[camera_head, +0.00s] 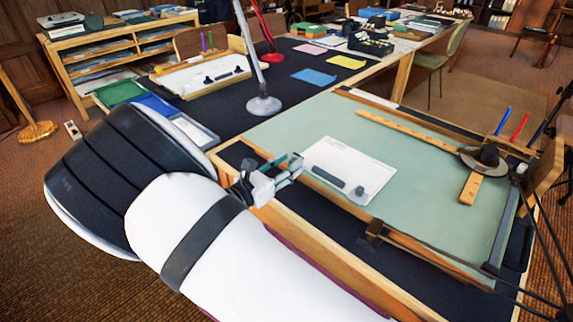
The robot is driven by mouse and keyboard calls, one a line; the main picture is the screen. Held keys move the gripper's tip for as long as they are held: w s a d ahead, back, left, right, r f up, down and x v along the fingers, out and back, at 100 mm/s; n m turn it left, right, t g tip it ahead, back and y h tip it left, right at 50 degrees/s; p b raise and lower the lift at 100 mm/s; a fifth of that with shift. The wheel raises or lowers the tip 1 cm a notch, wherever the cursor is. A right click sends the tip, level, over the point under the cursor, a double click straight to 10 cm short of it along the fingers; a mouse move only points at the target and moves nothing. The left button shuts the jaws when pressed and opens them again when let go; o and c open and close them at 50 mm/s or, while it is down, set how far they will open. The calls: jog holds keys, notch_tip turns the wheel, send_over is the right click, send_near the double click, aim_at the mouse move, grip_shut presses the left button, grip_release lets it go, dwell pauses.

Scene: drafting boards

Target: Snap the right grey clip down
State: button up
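A green drafting board (420,185) stands tilted in front of me with a white sheet (350,160) on it. Near the sheet's lower edge lie a long dark grey bar (329,178) and, to its right, a smaller grey piece (358,192), which may be the right clip. I cannot tell whether that piece is raised or down. My gripper (292,168) is left of the sheet, near the board's left wooden edge and apart from both grey pieces. Its fingers are small and seen at an angle, so their opening is unclear. Nothing is visible in them.
A wooden ruler (405,130) and a dark rounded object (484,158) lie on the board's right part. A dark bracket (374,234) sits on the front ledge. Red and blue pens (519,127) stand at the right. Behind, a dark table (290,75) carries a lamp base (263,105).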

grip_shut()
